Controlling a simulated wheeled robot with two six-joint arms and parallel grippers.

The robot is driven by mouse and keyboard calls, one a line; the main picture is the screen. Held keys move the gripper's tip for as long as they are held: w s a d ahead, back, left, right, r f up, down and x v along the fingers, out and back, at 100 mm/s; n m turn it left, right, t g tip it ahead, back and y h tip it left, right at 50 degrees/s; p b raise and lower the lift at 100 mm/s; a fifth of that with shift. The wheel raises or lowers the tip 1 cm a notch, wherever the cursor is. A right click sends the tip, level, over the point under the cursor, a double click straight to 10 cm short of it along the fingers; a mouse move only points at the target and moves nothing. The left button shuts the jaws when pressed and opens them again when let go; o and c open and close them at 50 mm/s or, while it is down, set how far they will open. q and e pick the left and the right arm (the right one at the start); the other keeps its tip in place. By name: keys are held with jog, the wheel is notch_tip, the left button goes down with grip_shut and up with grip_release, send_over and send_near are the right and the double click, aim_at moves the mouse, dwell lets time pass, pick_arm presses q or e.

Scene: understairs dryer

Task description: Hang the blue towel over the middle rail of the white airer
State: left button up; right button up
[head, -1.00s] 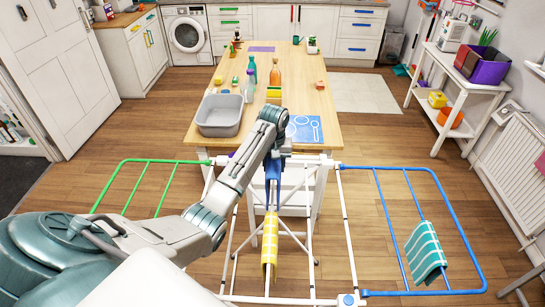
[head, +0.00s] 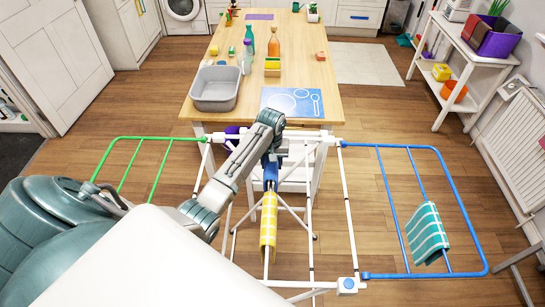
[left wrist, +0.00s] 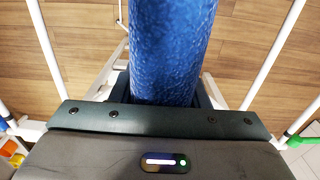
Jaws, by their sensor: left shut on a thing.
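The blue towel (left wrist: 170,50) fills the top middle of the left wrist view as a narrow, textured strip. In the head view the towel (head: 270,175) is a small dark-blue piece below my gripper, above the airer's middle. My left gripper (head: 271,158) is shut on it; the fingertips are largely hidden. The white airer (head: 349,215) stands in front, with a green wing at left and a blue wing at right. A yellow striped towel (head: 268,225) hangs along the airer's middle, just nearer than the blue one. I cannot tell whether the blue towel touches a rail. My right gripper is out of view.
A teal striped towel (head: 427,234) hangs on the blue wing (head: 487,262). Beyond the airer, a white chair (head: 300,172) and a wooden table (head: 330,75) with a grey basin (head: 216,106) stand close. The green wing (head: 165,165) is bare.

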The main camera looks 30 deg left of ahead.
pick_arm(q)
jog(key=shift+s+d+f, duration=0.1)
jog(key=shift+f, duration=0.8)
jog(key=shift+f+b, duration=0.45)
jog(key=shift+f, duration=0.5)
notch_tip(320, 180, down, 2)
jog(key=shift+f+b, duration=0.15)
jog(key=shift+b, duration=0.15)
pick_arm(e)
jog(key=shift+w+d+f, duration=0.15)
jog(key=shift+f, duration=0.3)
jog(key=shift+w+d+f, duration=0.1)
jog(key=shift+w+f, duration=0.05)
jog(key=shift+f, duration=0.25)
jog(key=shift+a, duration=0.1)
pick_arm(q)
jog(key=o, duration=1)
jog(key=shift+o, duration=0.5)
